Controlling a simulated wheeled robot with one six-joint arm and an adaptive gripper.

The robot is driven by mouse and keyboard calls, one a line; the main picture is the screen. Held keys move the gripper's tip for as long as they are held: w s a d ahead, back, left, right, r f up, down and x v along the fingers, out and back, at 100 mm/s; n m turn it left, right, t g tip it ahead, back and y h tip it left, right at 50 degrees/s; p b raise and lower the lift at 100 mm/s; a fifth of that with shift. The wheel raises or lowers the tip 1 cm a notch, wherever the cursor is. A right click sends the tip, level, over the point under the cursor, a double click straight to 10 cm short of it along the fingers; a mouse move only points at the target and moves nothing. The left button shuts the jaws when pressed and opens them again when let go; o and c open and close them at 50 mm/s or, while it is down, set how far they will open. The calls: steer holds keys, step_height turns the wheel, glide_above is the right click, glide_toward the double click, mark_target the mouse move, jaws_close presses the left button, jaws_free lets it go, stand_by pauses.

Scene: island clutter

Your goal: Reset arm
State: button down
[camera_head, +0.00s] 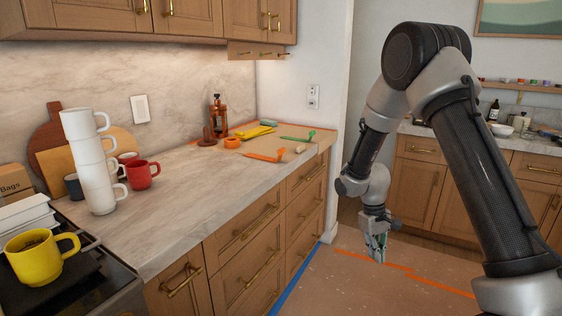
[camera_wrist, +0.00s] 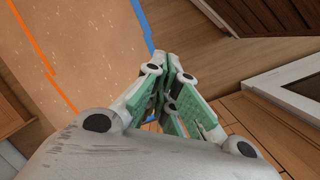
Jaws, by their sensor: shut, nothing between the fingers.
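My gripper (camera_head: 377,250) hangs pointing down over the floor, to the right of the counter with the drawers, in the head view. In the wrist view its green-padded fingers (camera_wrist: 172,82) are drawn together at the tips, with nothing between them. My arm rises on the right side of the head view and bends down to the gripper. The gripper touches no object that I can see.
The counter (camera_head: 200,195) on the left bears a stack of white mugs (camera_head: 92,165), a red mug (camera_head: 142,174) and orange and green utensils. A yellow mug (camera_head: 45,258) stands at the front left. Open floor (camera_head: 350,290) lies below the gripper. Another counter (camera_head: 480,140) stands behind.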

steer(key=s+d+r+m+t, duration=0.2)
steer(key=s+d+r+t, duration=0.1)
steer(key=s+r, duration=1)
steer(key=s+d+r+m+t+y, duration=0.1)
steer(key=s+d+r+m+t, duration=0.1)
steer(key=s+r, duration=1.1)
step_height(320, 180, up, 5)
steer(key=shift+d+r+t+y, duration=0.15)
steer(key=shift+d+t+y, duration=0.15)
steer(key=shift+d+t, duration=0.6)
steer(key=shift+d, duration=0.2)
